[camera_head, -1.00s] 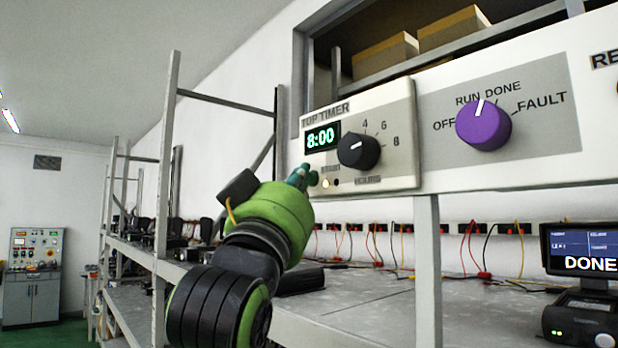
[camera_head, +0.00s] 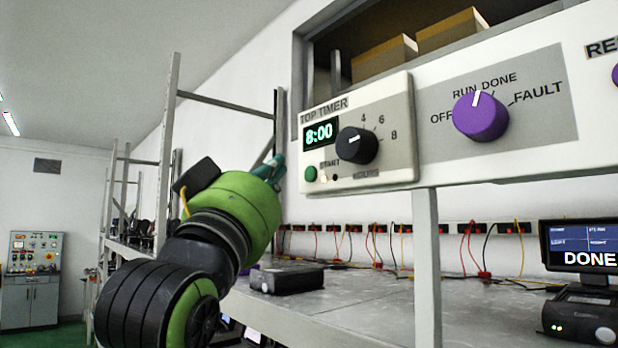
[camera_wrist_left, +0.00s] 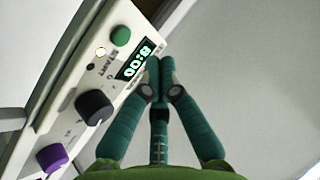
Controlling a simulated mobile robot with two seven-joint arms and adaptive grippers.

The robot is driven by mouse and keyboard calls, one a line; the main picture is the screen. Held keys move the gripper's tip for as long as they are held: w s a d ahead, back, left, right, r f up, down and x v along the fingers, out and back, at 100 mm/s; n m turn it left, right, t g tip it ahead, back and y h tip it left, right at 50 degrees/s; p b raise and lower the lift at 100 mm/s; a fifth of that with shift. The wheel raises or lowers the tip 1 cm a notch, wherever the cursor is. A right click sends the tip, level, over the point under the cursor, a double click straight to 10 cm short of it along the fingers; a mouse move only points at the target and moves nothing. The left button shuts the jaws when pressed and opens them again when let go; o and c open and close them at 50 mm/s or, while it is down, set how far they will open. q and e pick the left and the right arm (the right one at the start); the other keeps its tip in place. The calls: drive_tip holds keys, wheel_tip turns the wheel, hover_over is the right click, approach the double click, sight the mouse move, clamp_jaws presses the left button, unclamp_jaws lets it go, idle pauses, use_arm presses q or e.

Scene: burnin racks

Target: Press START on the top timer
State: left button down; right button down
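The top timer (camera_head: 385,150) is a pale panel with a green display (camera_head: 321,134) reading 8:00. Its black hours knob (camera_head: 356,146) is at the centre, and the green START button (camera_head: 310,173) is at its lower left. A small lit lamp (camera_head: 323,178) sits beside the button. My left gripper (camera_head: 273,168) is just left of the timer, apart from the button. In the left wrist view its teal fingers (camera_wrist_left: 160,62) are together with nothing between them, and the green button (camera_wrist_left: 121,36) shows to their upper left. My right gripper is not in view.
A purple RUN/DONE/FAULT knob (camera_head: 481,116) is on the panel to the right. Below is a grey shelf (camera_head: 350,300) with a black box (camera_head: 287,279), cables and a screen (camera_head: 583,246) reading DONE. Cartons (camera_head: 452,38) stand above. A metal post (camera_head: 427,260) rises under the panel.

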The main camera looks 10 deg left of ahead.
use_arm(q)
drive_tip(key=shift+s+a, duration=0.7)
drive_tip(key=shift+s, duration=0.2)
